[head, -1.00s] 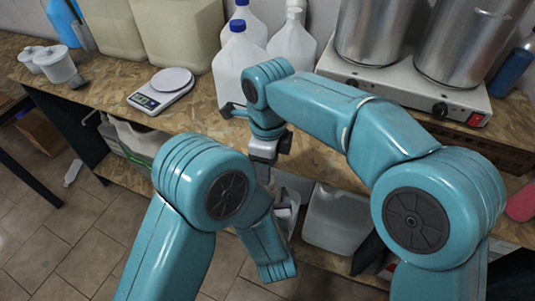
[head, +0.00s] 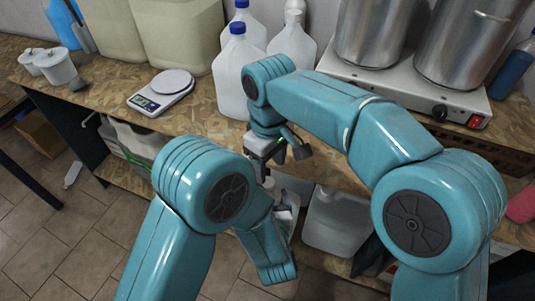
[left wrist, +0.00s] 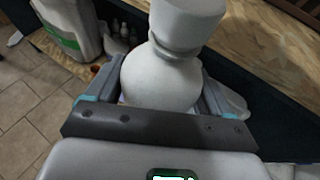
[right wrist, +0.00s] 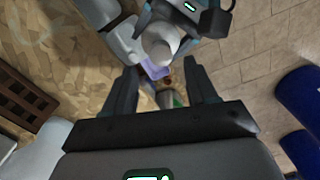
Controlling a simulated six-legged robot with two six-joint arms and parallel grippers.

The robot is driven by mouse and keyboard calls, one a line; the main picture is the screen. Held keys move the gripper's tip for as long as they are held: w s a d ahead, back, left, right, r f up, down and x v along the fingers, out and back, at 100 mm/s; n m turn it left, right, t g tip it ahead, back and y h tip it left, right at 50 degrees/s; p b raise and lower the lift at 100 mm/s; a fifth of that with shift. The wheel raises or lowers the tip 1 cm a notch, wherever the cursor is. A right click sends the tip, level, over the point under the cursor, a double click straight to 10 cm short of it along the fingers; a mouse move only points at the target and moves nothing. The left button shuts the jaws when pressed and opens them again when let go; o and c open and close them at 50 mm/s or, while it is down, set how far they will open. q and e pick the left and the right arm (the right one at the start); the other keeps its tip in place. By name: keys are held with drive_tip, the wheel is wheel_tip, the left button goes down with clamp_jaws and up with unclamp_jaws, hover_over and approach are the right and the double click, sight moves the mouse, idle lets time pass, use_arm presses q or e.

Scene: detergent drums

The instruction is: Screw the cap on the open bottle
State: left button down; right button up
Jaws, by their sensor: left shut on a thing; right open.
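A white bottle (left wrist: 160,80) stands in my left gripper, whose fingers close on both sides of its body in the left wrist view. A wide white cap (left wrist: 187,18) sits on top of its neck; I cannot tell how tight it is. In the right wrist view, the bottle's pale top (right wrist: 160,45) shows beyond my right gripper (right wrist: 160,85), whose fingers are apart and empty. In the head view, my right gripper (head: 270,165) is just above the bottle. My left gripper there is mostly hidden behind my own arm links.
The wooden bench (head: 215,130) holds a scale (head: 161,90), clear jugs with blue caps (head: 236,75), and a hot plate (head: 410,90) with two steel pots. Large containers (head: 330,215) sit on the shelf below. Bench space near the scale is free.

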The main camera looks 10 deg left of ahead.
sight(268, 181)
drive_tip(key=n, duration=0.5)
drive_tip(key=shift+r, duration=0.2)
drive_tip(key=n, duration=0.5)
drive_tip(key=shift+r+n, duration=0.2)
drive_tip(key=shift+n, duration=0.1)
drive_tip(key=n, duration=0.6)
drive_tip(key=shift+r, duration=0.35)
drive_tip(key=shift+w+a+r+n, duration=0.1)
drive_tip(key=shift+a+r+n, duration=0.1)
drive_tip(key=shift+r+n, duration=0.2)
drive_tip(key=shift+f, duration=0.1)
drive_tip(key=shift+f, duration=4)
